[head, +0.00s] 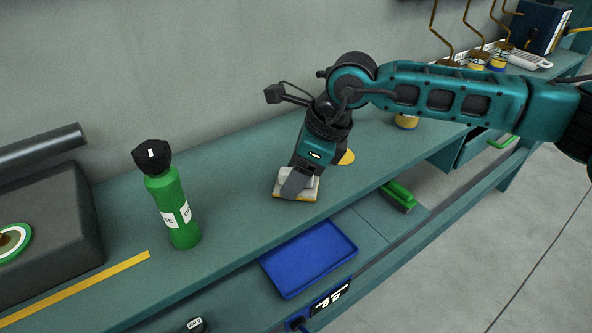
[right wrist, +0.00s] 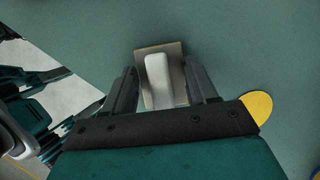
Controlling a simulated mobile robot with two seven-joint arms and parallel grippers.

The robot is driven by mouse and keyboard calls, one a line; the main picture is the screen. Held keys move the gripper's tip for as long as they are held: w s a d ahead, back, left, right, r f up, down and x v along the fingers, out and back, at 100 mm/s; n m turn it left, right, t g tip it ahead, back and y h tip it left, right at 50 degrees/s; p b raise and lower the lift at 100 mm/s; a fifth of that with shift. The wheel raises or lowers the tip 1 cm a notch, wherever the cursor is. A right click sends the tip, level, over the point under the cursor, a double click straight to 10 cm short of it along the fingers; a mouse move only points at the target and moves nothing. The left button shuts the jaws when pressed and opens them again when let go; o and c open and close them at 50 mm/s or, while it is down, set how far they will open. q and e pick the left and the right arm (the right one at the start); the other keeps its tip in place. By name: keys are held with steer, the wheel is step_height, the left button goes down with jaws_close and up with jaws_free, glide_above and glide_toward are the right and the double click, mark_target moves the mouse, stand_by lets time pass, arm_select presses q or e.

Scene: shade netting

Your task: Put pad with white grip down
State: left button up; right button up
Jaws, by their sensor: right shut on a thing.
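The pad (head: 281,193) is a flat block, pale with a yellowish edge, with a white grip on top. In the head view it is at the bench top (head: 235,205), below my right gripper (head: 297,183). In the right wrist view the pad (right wrist: 174,55) lies between the fingers, and its white grip (right wrist: 158,80) is in line with them. My right gripper is shut on the white grip and points down. I cannot tell whether the pad's underside touches the bench. The gripper hides part of the pad in the head view. My left gripper is not in view.
A green bottle with a black cap (head: 174,205) stands to the left. A yellow round thing (head: 346,157) is just behind the gripper. A blue tray (head: 308,257) and a green brush (head: 397,195) lie lower down in front. Bench between bottle and pad is clear.

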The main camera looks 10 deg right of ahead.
steer(key=shift+f, duration=0.1)
steer(key=shift+f, duration=0.15)
steer(key=o, duration=1.1)
steer(key=shift+c, duration=0.2)
steer(key=shift+d+r, duration=0.1)
steer(key=shift+r, duration=0.5)
steer(key=v, duration=1.1)
steer(key=shift+d+r, duration=0.1)
steer(key=shift+r, duration=0.05)
